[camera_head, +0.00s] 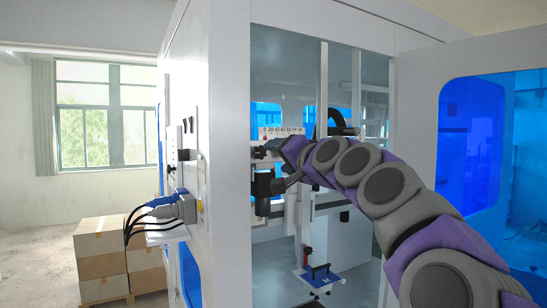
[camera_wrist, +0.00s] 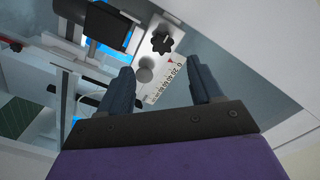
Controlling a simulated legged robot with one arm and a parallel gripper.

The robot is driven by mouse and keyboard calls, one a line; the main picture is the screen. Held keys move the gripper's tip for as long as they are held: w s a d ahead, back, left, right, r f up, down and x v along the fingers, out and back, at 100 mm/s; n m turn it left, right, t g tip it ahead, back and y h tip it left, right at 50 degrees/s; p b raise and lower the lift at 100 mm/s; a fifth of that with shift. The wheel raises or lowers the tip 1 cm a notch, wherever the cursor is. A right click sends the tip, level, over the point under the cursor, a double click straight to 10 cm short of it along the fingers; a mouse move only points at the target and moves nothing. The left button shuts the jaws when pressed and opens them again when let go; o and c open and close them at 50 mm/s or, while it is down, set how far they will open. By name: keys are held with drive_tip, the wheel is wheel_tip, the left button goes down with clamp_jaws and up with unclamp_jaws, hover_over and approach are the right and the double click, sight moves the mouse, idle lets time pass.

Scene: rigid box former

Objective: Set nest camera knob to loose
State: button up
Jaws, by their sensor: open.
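In the wrist view, a black star-shaped knob (camera_wrist: 162,40) sits on a pale plate (camera_wrist: 150,54). Below it on the same plate is a smooth grey round knob (camera_wrist: 145,73). A numbered scale (camera_wrist: 166,83) with a small red mark runs beside them. I cannot tell the knobs' settings. The knobs show beyond and between the fingertips. In the head view my arm reaches into the machine's opening, near a dark cylindrical body (camera_head: 263,186).
The white machine frame (camera_head: 224,100) stands left of my arm. An open door with a blue window (camera_head: 470,140) is on the right. Cables (camera_head: 150,208) plug into the outer left side. Stacked cartons (camera_head: 101,258) stand on the floor. A red-handled fixture (camera_head: 319,272) sits low inside.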

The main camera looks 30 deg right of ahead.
drive_tip(key=s, duration=0.8)
drive_tip(key=shift+s+d, duration=0.2)
drive_tip(key=shift+s, duration=0.1)
drive_tip(key=s+a+f+n+g+y+b, duration=0.1)
drive_tip(key=s+a+f+n+g, duration=0.15)
drive_tip(key=a+f, duration=0.6)
drive_tip(key=s+a+f+n+g+y+b, duration=0.15)
drive_tip(key=a+f+g, duration=0.3)
drive_tip(key=f, duration=0.65)
drive_tip(key=s+a+f+n+g+y, duration=0.1)
drive_tip(key=s+a+f+n+g, duration=0.15)
drive_tip(key=a+f, duration=0.55)
drive_tip(key=s+f+n+g+h+b, duration=0.1)
drive_tip(key=s+f+g, duration=0.4)
drive_tip(key=s+f, duration=0.8)
drive_tip(key=s+d+f+n+g+h+b, duration=0.1)
drive_tip(key=s+f+g, duration=0.4)
drive_tip(key=s+f, duration=0.7)
wheel_tip(320, 180, down, 3)
drive_tip(key=shift+s+r+n+h+b, duration=0.15)
drive_tip(key=shift+s+n+h+b, duration=0.35)
drive_tip(key=shift+h, duration=0.55)
drive_tip(key=shift+w, duration=0.15)
